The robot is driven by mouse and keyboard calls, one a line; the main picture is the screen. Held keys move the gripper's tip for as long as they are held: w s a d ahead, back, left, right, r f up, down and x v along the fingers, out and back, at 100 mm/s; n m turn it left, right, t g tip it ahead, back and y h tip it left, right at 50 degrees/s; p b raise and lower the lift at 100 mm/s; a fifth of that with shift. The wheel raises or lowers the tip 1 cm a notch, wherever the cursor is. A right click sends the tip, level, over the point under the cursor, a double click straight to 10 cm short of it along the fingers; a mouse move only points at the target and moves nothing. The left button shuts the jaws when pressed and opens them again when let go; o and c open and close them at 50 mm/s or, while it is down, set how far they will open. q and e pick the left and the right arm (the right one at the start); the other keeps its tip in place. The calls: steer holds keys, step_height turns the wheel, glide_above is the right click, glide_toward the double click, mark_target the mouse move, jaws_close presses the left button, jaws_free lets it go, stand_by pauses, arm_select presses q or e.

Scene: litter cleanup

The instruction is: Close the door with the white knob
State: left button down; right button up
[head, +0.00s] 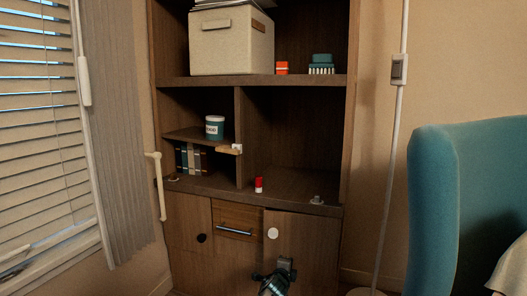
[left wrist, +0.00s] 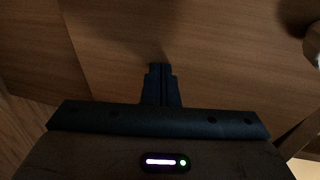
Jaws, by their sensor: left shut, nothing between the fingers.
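The door with the white knob (head: 303,242) is the right-hand door at the bottom of the brown wooden cabinet in the head view. Its white knob (head: 273,233) sits near its upper left corner. The door looks flush or nearly flush with the front; a small gap cannot be ruled out. My left gripper (head: 285,266) is in front of the door's lower part, below and right of the knob. In the left wrist view its fingers (left wrist: 160,72) are together and empty, pointing at a wooden panel (left wrist: 220,50); contact cannot be told. My right gripper is out of view.
Left of the door are a drawer with a metal handle (head: 234,231) and a door with a black knob (head: 201,238). Shelves above hold a red-and-white item (head: 259,185), a cup, books and a bin. A teal chair (head: 440,200) and a lamp pole (head: 391,170) stand right.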

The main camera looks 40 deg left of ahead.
arm_select(q)
steer(key=shift+w+a, duration=0.25)
steer(key=shift+w, duration=0.15)
steer(key=shift+r+b+x, duration=0.2)
steer(key=shift+b+x, duration=0.65)
steer(key=shift+x, duration=0.3)
steer(key=f+p+v, duration=0.1)
steer(key=p+v, duration=0.4)
steer(key=v, duration=0.3)
steer(key=shift+s+d+f, duration=0.25)
steer(key=shift+s, duration=0.25)
